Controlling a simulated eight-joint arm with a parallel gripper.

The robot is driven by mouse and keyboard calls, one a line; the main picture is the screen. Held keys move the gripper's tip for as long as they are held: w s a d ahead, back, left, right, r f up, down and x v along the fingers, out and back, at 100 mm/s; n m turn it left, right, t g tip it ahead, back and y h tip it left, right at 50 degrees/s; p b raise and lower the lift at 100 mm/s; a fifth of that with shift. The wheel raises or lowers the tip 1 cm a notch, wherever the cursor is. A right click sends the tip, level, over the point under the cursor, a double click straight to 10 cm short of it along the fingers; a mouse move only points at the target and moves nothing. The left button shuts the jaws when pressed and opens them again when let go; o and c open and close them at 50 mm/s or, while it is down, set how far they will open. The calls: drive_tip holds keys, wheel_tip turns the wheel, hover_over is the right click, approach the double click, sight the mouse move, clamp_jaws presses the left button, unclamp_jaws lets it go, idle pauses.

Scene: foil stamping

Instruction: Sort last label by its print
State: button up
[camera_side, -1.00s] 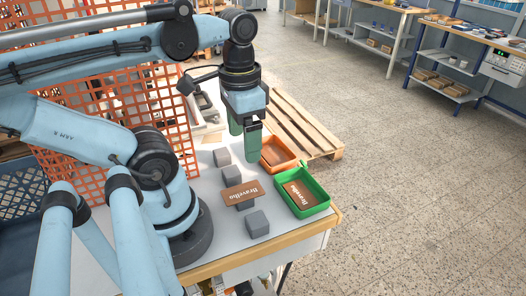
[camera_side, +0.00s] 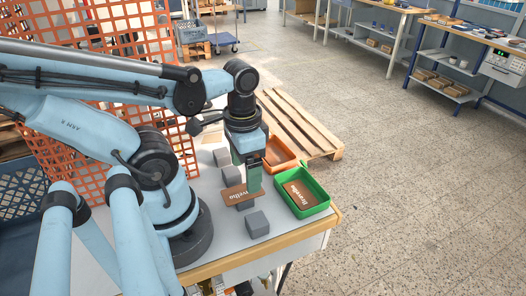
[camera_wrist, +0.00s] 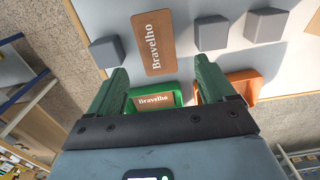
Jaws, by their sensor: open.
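A brown label (camera_side: 229,196) printed "Bravelho" in white lies face up on a grey block in the row on the table. It shows whole in the wrist view (camera_wrist: 153,43), beyond my fingertips. My gripper (camera_side: 247,180) is open with green fingers, which hide part of the label in the side view. In the wrist view, nothing is between its fingers (camera_wrist: 162,72) at the tips. A green tray (camera_side: 324,194) holds another brown "Bravelho" label (camera_side: 300,194). An orange tray (camera_side: 290,151) stands behind it; its visible part looks empty, and my gripper hides some of it.
Bare grey blocks stand in the row: two behind the label (camera_side: 222,157) (camera_side: 231,175) and one in front (camera_side: 257,224). The table's wooden edge (camera_side: 290,248) runs close by the green tray. An orange mesh panel (camera_side: 120,100) stands behind my arm. A pallet (camera_side: 298,125) lies beyond the table.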

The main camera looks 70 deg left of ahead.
drive_tip(key=shift+d+f, duration=0.1)
drive_tip(key=shift+f, duration=1.9)
drive_tip(key=shift+f, duration=0.2)
drive_tip(key=c, duration=1.1)
drive_tip(key=shift+r, duration=0.25)
drive_tip(key=shift+r, duration=4.75)
drive_tip(key=w+d+m, duration=0.2)
drive_tip(key=w+m, duration=0.4)
drive_tip(key=m, duration=0.2)
drive_tip(key=shift+w+d+f+m, duration=0.4)
drive_tip(key=shift+w+f+m, duration=0.6)
drive_tip(key=shift+f+m, duration=0.55)
drive_tip(key=shift+w+d+f+m, duration=0.45)
drive_tip(key=shift+w+f+m, duration=0.55)
drive_tip(key=shift+f+m, duration=0.5)
drive_tip(key=shift+w+d+f+m, duration=0.4)
drive_tip(key=shift+w+f+m, duration=0.75)
drive_tip(key=shift+m, duration=0.6)
